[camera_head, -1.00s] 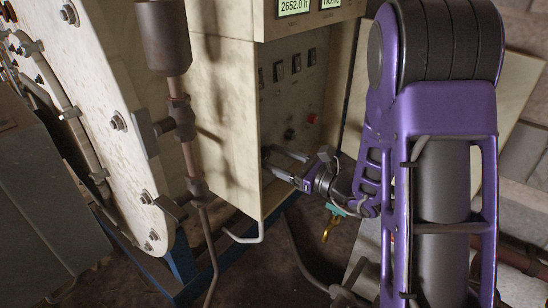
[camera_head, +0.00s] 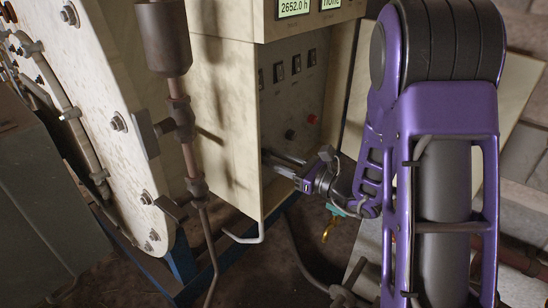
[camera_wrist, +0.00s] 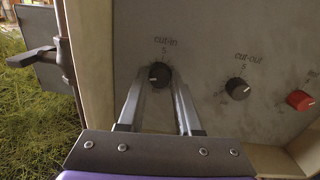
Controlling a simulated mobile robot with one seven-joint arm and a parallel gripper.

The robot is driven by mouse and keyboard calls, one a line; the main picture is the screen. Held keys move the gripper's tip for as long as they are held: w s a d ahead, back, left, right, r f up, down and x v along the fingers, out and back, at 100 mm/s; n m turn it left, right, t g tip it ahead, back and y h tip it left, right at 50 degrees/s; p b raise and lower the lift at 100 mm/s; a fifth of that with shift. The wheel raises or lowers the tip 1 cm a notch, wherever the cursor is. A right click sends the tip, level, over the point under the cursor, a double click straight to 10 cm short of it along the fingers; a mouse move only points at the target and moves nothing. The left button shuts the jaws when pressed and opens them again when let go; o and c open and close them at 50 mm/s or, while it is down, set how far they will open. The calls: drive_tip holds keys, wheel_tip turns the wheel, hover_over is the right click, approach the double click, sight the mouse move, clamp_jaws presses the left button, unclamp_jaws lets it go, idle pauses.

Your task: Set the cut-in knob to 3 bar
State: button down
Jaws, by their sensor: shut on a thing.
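The cut-in knob (camera_wrist: 159,75) is a small round black knob on the grey panel, under the printed words "cut-in" and a "5". A faint light mark shows on its face, but I cannot read its setting. My gripper (camera_wrist: 160,84) has one finger on each side of the knob and is shut on it. In the head view my gripper (camera_head: 273,160) reaches into the recessed panel from the right. The cut-in knob is not clear there, hidden by the fingers and the cabinet edge.
The black cut-out knob (camera_wrist: 237,88) and a red knob (camera_wrist: 300,100) sit to the right of the cut-in knob. Several dark switches (camera_head: 296,63) are higher on the panel. The cabinet's side wall (camera_head: 225,120) stands close left of my gripper.

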drive_tip(key=m+p, duration=0.3)
drive_tip(key=m, duration=0.2)
drive_tip(key=shift+r+p, duration=0.15)
drive_tip(key=shift+p, duration=0.15)
drive_tip(key=m+p, duration=0.2)
drive_tip(key=shift+m, duration=0.4)
drive_tip(key=shift+m+p, duration=1.05)
drive_tip(key=shift+m, duration=0.15)
drive_tip(key=shift+f, duration=0.25)
drive_tip(key=c, duration=0.6)
unclamp_jaws()
drive_tip(key=shift+d, duration=0.1)
drive_tip(key=v, duration=1.7)
drive_tip(key=shift+s+f, duration=0.25)
drive_tip(key=shift+s, duration=0.05)
